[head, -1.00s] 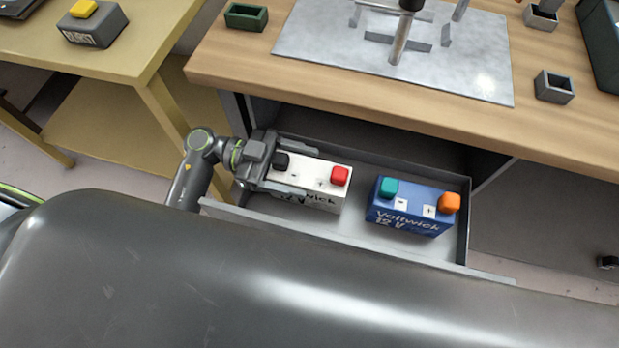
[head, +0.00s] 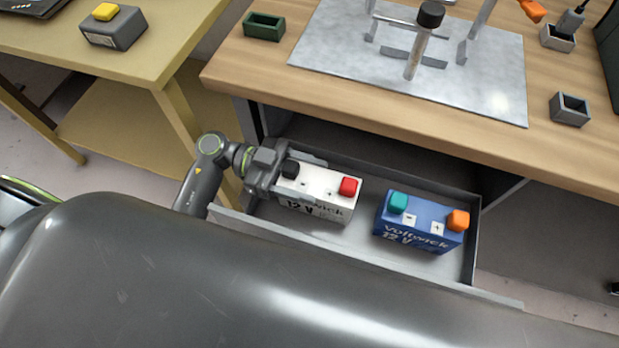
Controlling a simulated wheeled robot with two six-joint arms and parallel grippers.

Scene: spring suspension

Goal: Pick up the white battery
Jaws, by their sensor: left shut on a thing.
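The white battery (head: 322,194) is in the left part of the open drawer (head: 366,244). It has a black terminal cap at its left end and a red one at its right end. My left gripper (head: 285,180) reaches in from the left and is shut on the battery's left end, one finger along each long side. I cannot tell whether the battery's bottom touches the drawer floor. My right gripper is not in view.
A blue battery (head: 417,228) with teal and orange caps stands to the right in the drawer. The workbench (head: 440,125) above holds a metal plate (head: 480,95) with a fixture, and small boxes. A yellow table (head: 140,62) stands at the left.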

